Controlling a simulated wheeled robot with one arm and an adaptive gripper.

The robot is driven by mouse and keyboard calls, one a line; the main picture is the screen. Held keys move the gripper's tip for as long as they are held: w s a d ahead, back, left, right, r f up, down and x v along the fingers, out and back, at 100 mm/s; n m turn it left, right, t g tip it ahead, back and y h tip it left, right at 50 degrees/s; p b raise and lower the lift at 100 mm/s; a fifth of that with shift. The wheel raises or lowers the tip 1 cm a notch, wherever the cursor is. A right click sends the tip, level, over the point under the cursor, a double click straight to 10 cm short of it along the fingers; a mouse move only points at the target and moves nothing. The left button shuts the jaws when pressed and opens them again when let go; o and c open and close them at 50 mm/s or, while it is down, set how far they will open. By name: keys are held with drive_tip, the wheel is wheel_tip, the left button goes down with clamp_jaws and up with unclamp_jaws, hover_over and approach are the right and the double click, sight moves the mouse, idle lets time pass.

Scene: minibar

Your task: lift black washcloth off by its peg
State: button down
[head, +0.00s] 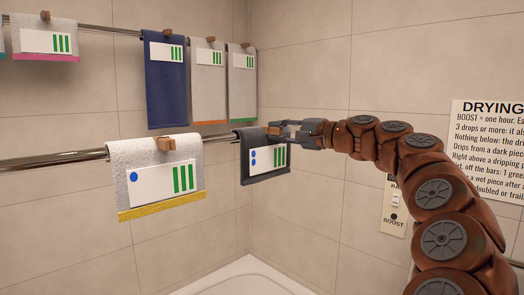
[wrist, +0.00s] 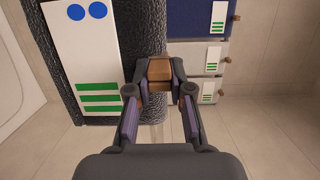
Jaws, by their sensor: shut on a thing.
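The black washcloth (head: 262,173) hangs over the right end of the lower bar (head: 57,159) in the head view. It bears a white label with two blue dots and several green bars. In the wrist view the washcloth (wrist: 143,40) shows dark and textured beside its label. Its wooden peg (wrist: 159,70) sits between my fingertips. My gripper (head: 281,132) reaches in from the right at the bar's height and is shut on the peg. The washcloth still lies on the bar in the head view.
A white washcloth with a yellow edge (head: 155,208) hangs left on the same bar under its own peg (head: 166,145). Above hang a navy towel (head: 165,95), two grey ones and others on the upper bar. A sign (head: 488,140) and switch panel (head: 394,205) are at right. A white basin (head: 245,278) lies below.

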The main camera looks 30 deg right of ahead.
drive_tip(key=shift+r, duration=0.15)
drive_tip(key=shift+r+b, duration=0.35)
drive_tip(key=shift+r, duration=1.2)
drive_tip(key=shift+s, duration=0.25)
drive_tip(key=s+r+b, duration=0.1)
drive_tip(key=s+b, duration=0.2)
drive_tip(key=s, duration=1.2)
drive_tip(key=shift+s+d+r+b, duration=0.25)
drive_tip(key=shift+s+r+b, duration=0.05)
drive_tip(key=s+a+p+v, duration=0.1)
drive_tip(key=a+v, duration=0.1)
drive_tip(key=v, duration=0.9)
drive_tip(key=shift+s, duration=0.35)
